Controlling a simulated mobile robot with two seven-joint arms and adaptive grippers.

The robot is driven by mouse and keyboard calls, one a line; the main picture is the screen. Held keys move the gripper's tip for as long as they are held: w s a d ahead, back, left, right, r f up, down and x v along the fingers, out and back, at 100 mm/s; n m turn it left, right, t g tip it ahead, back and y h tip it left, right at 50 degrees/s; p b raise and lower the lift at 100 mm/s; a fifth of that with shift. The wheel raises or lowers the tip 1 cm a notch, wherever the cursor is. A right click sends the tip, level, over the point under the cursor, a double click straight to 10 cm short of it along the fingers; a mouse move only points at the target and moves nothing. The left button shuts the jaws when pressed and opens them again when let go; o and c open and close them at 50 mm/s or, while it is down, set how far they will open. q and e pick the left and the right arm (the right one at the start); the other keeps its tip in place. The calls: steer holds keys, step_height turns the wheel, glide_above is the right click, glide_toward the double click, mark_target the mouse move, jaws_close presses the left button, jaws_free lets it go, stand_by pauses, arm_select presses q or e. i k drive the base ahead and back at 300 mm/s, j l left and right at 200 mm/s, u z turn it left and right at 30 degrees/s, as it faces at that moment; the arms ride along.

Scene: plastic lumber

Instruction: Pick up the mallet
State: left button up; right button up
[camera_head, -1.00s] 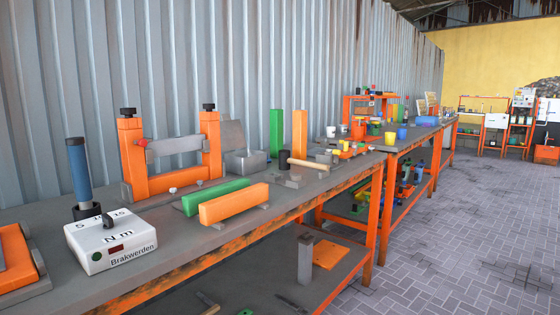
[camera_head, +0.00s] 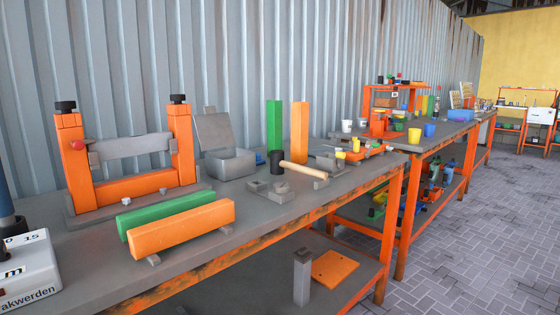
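The mallet lies on the grey bench top right of centre, with a black head (camera_head: 276,163) at its left end and a pale wooden handle (camera_head: 303,170) pointing right. The handle's far end lies near a small grey block. Neither of my grippers shows in the head view.
A long orange bar (camera_head: 182,228) and a green bar (camera_head: 166,209) lie on the workbench (camera_head: 262,215). Behind them stand an orange frame (camera_head: 75,165) and an open grey box (camera_head: 228,163). Upright green (camera_head: 274,125) and orange (camera_head: 299,132) bars stand behind the mallet. Paved floor (camera_head: 470,230) is clear at right.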

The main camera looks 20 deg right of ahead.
mark_target(278, 163)
steer(key=i+l+u, duration=0.25)
steer(key=l, duration=0.9)
steer(key=l+u, duration=0.3)
steer(key=l, duration=0.8)
steer(key=k+l, duration=0.1)
steer(key=l, duration=0.25)
steer(key=l+u, duration=0.1)
steer(key=l, duration=0.3)
steer(key=k+l, duration=0.15)
steer(key=l, duration=0.2)
steer(key=u, duration=0.05)
